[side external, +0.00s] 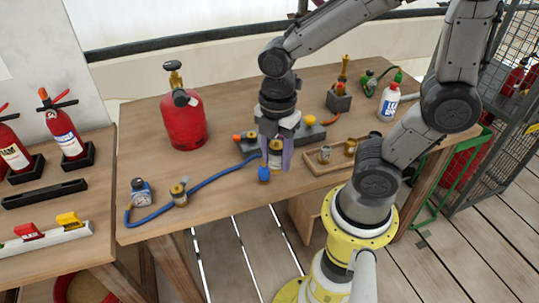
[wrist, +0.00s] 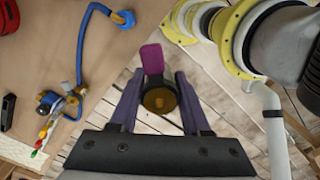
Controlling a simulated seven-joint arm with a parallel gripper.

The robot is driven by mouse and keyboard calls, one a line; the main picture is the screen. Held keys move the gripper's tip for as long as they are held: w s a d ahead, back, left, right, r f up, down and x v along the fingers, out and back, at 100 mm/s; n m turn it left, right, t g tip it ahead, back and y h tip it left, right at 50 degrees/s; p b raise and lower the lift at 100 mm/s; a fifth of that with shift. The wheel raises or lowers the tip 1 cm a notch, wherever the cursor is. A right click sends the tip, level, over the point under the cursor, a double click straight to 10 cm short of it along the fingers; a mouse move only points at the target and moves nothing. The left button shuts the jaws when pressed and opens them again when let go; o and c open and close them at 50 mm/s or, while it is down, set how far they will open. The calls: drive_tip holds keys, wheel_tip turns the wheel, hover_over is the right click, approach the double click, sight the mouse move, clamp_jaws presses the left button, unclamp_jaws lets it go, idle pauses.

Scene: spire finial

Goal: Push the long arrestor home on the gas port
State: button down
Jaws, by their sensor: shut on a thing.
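My gripper (side external: 277,157) has purple fingers and points down over the front part of the bench. It is shut on a small brass-and-pale cylindrical part (side external: 275,160), likely the long arrestor. In the wrist view its round end (wrist: 158,98), dark with a brass centre, shows between the fingers. The fingers hide part of it in the side view. A grey block (side external: 311,133) with orange and yellow caps stands just behind my gripper. I cannot tell which fitting is the gas port, or whether the held part touches anything.
A blue hose (side external: 215,179) with a blue end (side external: 264,174) lies in front and left of my gripper. A wooden tray (side external: 318,168) with small fittings is close on the right. A red cylinder (side external: 183,122) stands left, a white bottle (side external: 389,101) right.

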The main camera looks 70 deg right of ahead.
idle(0.4)
drive_tip(key=w+d+r+n, duration=0.25)
drive_tip(key=w+d, duration=0.25)
drive_tip(key=w, duration=0.6)
drive_tip(key=w+d+f, duration=0.1)
drive_tip(key=d, duration=0.2)
drive_tip(key=w+d+f+m, duration=0.1)
drive_tip(key=d, duration=0.3)
drive_tip(key=w+d+f+m, duration=0.1)
drive_tip(key=d, duration=0.3)
drive_tip(key=shift+w+d+f+m, duration=0.1)
drive_tip(key=shift+w+d+m, duration=0.15)
drive_tip(key=shift+w, duration=0.15)
drive_tip(key=shift+f, duration=2.9)
